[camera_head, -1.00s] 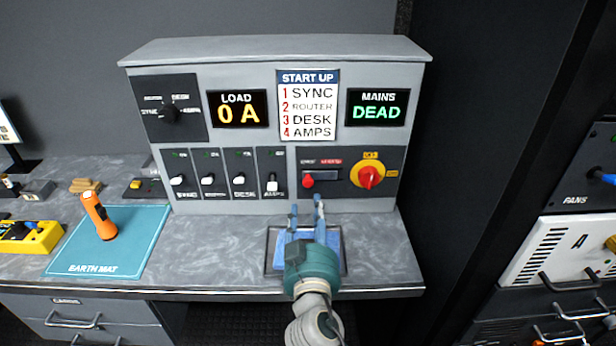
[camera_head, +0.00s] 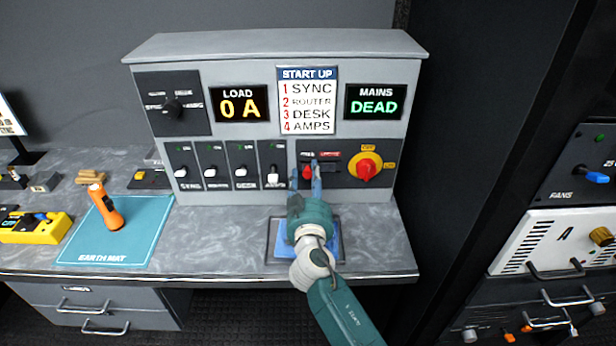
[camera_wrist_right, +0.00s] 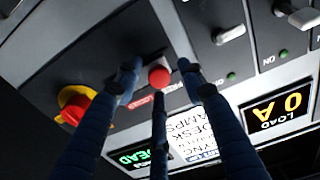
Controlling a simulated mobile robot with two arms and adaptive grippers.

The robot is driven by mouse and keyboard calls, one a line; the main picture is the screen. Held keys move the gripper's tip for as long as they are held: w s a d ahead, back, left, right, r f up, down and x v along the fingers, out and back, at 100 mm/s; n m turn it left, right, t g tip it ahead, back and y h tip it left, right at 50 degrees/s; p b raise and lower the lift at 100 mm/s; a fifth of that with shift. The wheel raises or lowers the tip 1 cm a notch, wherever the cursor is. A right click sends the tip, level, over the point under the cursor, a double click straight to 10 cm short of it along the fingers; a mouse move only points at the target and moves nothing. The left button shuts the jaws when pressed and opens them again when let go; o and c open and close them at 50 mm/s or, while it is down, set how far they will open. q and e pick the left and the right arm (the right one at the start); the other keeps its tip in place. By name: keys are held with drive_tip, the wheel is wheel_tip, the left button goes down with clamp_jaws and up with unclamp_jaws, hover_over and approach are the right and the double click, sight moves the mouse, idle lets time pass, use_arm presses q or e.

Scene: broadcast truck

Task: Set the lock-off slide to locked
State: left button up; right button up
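The lock-off slide's red knob (camera_head: 306,172) sits at the left end of its short horizontal slot on the console's dark lower right panel. A red label is above the slot's right part; its words are too small to read. The red knob also shows in the right wrist view (camera_wrist_right: 159,77). My right gripper (camera_head: 305,168) is at the panel with its fingers open on both sides of the knob. In the right wrist view its fingertips (camera_wrist_right: 160,82) surround the knob with small gaps, so I see no firm hold. My left gripper is in no view.
A red rotary switch on a yellow plate (camera_head: 365,167) is just right of the slide. Several white-tipped levers (camera_head: 241,171) stand to the left. The mains display (camera_head: 375,102) reads DEAD and the load display (camera_head: 240,104) 0 A. A blue tray (camera_head: 336,246) lies below my wrist.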

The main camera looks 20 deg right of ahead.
sight(326, 166)
clamp_jaws()
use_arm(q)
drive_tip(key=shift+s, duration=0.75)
use_arm(e)
drive_tip(key=d, duration=0.2)
drive_tip(key=s+d, duration=0.1)
drive_tip(key=d, duration=0.1)
drive_tip(key=shift+s+d+r, duration=0.15)
drive_tip(key=shift+d, duration=0.2)
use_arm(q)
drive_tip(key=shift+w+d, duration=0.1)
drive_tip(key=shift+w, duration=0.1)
